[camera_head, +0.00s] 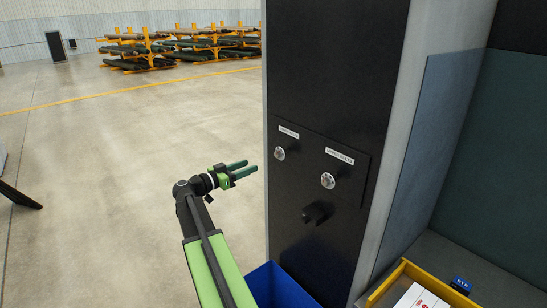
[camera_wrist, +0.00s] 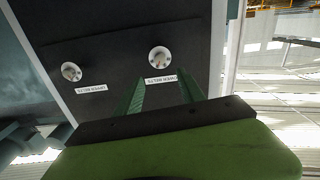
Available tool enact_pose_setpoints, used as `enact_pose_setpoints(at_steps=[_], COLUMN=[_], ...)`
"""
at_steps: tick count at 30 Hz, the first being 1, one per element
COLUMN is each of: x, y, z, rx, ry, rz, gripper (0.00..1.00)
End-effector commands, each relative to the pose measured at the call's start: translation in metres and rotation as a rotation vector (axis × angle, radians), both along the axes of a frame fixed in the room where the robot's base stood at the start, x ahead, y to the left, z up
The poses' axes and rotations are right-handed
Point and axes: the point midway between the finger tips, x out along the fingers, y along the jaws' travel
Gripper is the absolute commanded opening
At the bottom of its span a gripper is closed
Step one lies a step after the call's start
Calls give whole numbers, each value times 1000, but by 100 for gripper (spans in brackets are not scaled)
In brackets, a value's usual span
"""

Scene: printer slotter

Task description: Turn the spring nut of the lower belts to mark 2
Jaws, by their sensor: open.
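Two round silver nuts sit on a dark panel, each below a white label in the head view: a left nut (camera_head: 280,153) and a right nut (camera_head: 328,180). My gripper (camera_head: 250,167) is open and empty, left of the left nut in the head view. The wrist view shows the panel upside down. There, one nut (camera_wrist: 159,56) lies just beyond my fingertips, roughly between their lines, and the other nut (camera_wrist: 71,71) is to the left. No scale marks can be read.
A black knob-like part (camera_head: 317,212) sticks out below the nuts. A blue bin (camera_head: 280,288) stands below the panel, and a yellow-edged tray (camera_head: 425,275) with papers is at lower right.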

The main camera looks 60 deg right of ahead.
Motion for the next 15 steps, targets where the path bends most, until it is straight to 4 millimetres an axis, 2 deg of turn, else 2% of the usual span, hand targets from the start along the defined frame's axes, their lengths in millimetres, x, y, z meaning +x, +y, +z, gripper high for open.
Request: enact_pose_setpoints(at_steps=[1,9,15], x=[-4,-25,-37], y=[-14,-79,-112], z=[0,0,0], rx=[1,1,2], ry=[0,1,0], rz=[-3,-3,-2], gripper=[46,46,46])
